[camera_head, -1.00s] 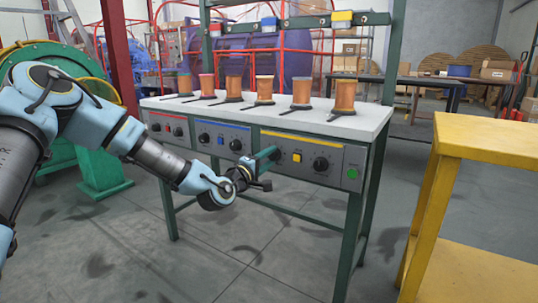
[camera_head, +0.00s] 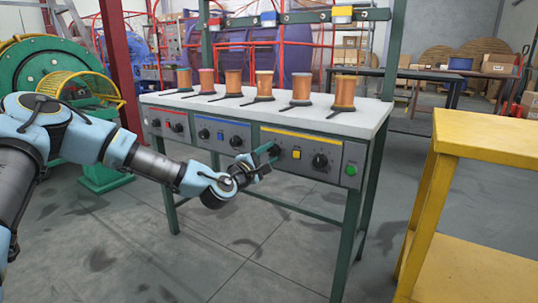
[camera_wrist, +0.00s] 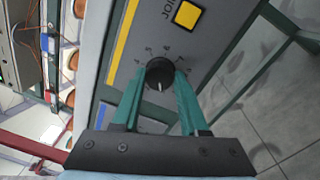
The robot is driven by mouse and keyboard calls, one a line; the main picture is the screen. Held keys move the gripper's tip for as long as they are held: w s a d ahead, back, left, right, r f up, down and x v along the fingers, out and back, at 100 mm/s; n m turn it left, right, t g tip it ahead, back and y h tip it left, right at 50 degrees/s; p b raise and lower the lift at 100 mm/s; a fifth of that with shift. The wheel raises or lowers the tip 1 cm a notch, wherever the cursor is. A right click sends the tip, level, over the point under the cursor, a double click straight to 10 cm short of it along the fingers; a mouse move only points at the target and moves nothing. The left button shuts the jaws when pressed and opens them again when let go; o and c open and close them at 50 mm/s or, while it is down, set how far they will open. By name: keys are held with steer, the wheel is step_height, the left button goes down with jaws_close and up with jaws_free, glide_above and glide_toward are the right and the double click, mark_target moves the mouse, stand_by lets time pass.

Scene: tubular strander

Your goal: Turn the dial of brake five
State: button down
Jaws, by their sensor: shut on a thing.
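The black dial (camera_wrist: 160,72) at the left end of the yellow-striped panel (camera_head: 300,143) is fifth from the left in the row. In the wrist view it is ringed by numbers, and its white mark points toward the bottom of the picture. My gripper (camera_wrist: 158,80) has its two green fingers on either side of this dial and is shut on it. In the head view my gripper (camera_head: 270,153) covers most of that dial.
A yellow button (camera_head: 296,153) and another black dial (camera_head: 320,161) sit to the right on the same panel. A green button (camera_head: 351,170) is at the panel's end. Several copper spools stand on the white tabletop (camera_head: 345,122). A yellow stand (camera_head: 490,137) is at the right.

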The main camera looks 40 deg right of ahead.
steer(key=shift+c, duration=2.2)
jaws_free()
steer(key=shift+a, duration=0.15)
steer(key=p+v, duration=0.1)
steer(key=v, duration=0.9)
steer(key=shift+a, duration=0.3)
steer(key=shift+s+f, duration=0.1)
steer(key=shift+s, duration=0.05)
